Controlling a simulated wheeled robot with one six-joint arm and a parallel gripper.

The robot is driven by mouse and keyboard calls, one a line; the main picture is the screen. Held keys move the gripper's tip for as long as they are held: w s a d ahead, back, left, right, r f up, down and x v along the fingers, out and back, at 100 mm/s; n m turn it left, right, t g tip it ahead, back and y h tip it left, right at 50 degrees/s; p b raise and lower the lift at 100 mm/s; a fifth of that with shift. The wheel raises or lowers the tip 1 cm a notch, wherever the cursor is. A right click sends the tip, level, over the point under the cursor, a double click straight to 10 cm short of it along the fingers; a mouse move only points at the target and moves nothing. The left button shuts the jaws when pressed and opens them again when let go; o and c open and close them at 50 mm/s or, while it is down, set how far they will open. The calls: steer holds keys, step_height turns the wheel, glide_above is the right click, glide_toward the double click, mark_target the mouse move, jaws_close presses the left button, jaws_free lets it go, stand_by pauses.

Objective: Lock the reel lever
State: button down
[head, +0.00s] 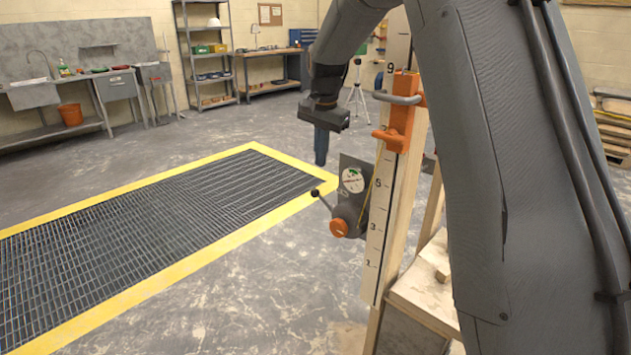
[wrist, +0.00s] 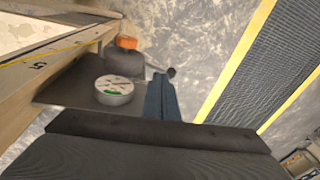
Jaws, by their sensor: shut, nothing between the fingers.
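The reel lever (head: 323,201) is a thin rod with a black ball end, sticking out up and left from a grey reel housing (head: 348,207) with an orange knob (head: 338,228). In the wrist view the lever's ball (wrist: 171,72) shows just beyond my fingertips, and the orange knob (wrist: 126,42) lies farther off. A round disc with a white and green label (head: 353,180) sits on a grey plate above the housing. My gripper (head: 321,163) points down with its blue fingers shut and empty, above the lever and apart from it in the head view.
A wooden post with a numbered scale (head: 378,235) stands right of the reel, with an orange clamp (head: 402,112) on it. A wooden platform (head: 425,290) is at its foot. A yellow-edged floor grate (head: 150,225) lies left. The floor between is clear.

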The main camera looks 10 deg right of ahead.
mark_target(315, 190)
steer(key=shift+m, duration=0.8)
steer(key=w, duration=0.1)
steer(key=w+r, duration=0.1)
steer(key=w, duration=0.2)
steer(key=shift+w+d+r, duration=0.1)
steer(key=shift+w+r, duration=0.15)
steer(key=shift+r, duration=0.05)
steer(key=shift+f, duration=0.1)
steer(key=f+p, duration=0.1)
steer(key=f, duration=0.3)
steer(key=w+f+p, duration=0.1)
steer(key=f, duration=0.4)
steer(key=w+f+p, duration=0.1)
steer(key=f, duration=0.3)
steer(key=shift+w+f, duration=0.25)
steer(key=shift+f, duration=0.05)
